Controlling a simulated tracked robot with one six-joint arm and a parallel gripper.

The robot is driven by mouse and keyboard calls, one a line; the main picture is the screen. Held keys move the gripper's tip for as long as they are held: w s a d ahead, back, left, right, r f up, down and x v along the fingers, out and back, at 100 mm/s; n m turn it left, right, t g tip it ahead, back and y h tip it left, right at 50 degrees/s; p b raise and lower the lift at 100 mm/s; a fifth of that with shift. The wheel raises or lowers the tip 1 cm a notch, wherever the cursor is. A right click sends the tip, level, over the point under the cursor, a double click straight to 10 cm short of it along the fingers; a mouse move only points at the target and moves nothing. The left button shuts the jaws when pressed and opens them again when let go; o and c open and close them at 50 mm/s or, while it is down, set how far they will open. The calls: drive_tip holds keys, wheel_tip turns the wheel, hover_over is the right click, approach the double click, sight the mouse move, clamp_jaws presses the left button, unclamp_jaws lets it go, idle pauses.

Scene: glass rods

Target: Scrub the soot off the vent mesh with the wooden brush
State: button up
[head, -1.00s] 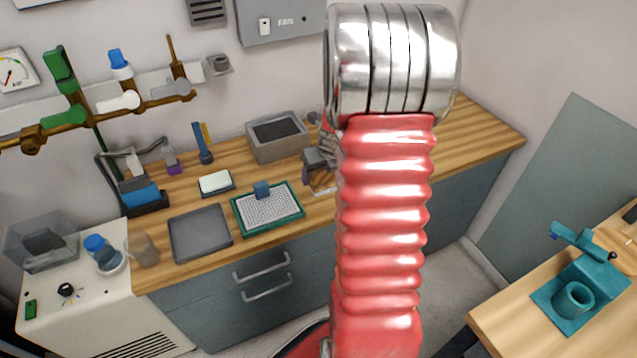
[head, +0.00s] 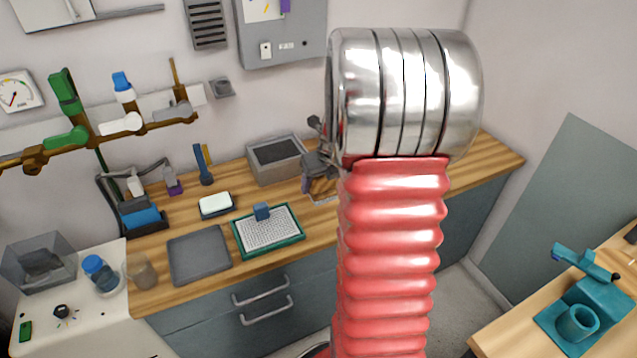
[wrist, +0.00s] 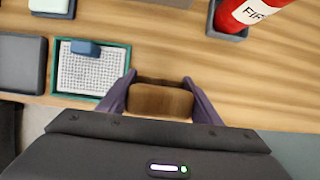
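A white mesh with fine dark speckling lies in a green frame (head: 298,240) on the wooden counter. Its frame also shows in the wrist view (wrist: 57,92), left of my gripper. A small blue block (head: 261,211) rests on the mesh near its far edge. My gripper (wrist: 160,82) has its purple fingers against both sides of the wooden brush (wrist: 160,102). The brush's underside is hidden. In the head view my gripper (head: 316,172) is small and partly covered by my arm, over the counter right of the mesh.
A dark grey tray (head: 199,257) lies left of the mesh, and a white block (head: 215,203) sits behind it. A grey bin (head: 276,160) stands at the back.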

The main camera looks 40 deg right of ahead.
drive_tip(key=c, duration=0.3)
drive_tip(key=shift+c, duration=0.2)
drive_tip(key=shift+w+a, duration=0.1)
drive_tip(key=shift+w+a+f+n+y, duration=0.1)
drive_tip(key=shift+w+a+n+y, duration=0.05)
drive_tip(key=shift+w+a+n, duration=0.3)
drive_tip(key=shift+w+a+f+n+y, duration=0.15)
drive_tip(key=shift+a+n, duration=0.1)
drive_tip(key=shift+n, duration=0.3)
drive_tip(key=w+a+m+g, duration=0.2)
drive_tip(key=a+m+g, duration=0.1)
drive_tip(key=a+m, duration=0.7)
drive_tip(key=w+a+m+g, duration=0.3)
drive_tip(key=a+m, duration=0.7)
drive_tip(key=m, duration=0.3)
drive_tip(key=w+a+m+g, duration=0.2)
drive_tip(key=w+a+m, duration=0.1)
drive_tip(key=a+m, duration=0.7)
drive_tip(key=shift+a+m+g+y, duration=0.3)
drive_tip(key=shift+a+m+g, duration=0.1)
drive_tip(key=shift+m, duration=0.4)
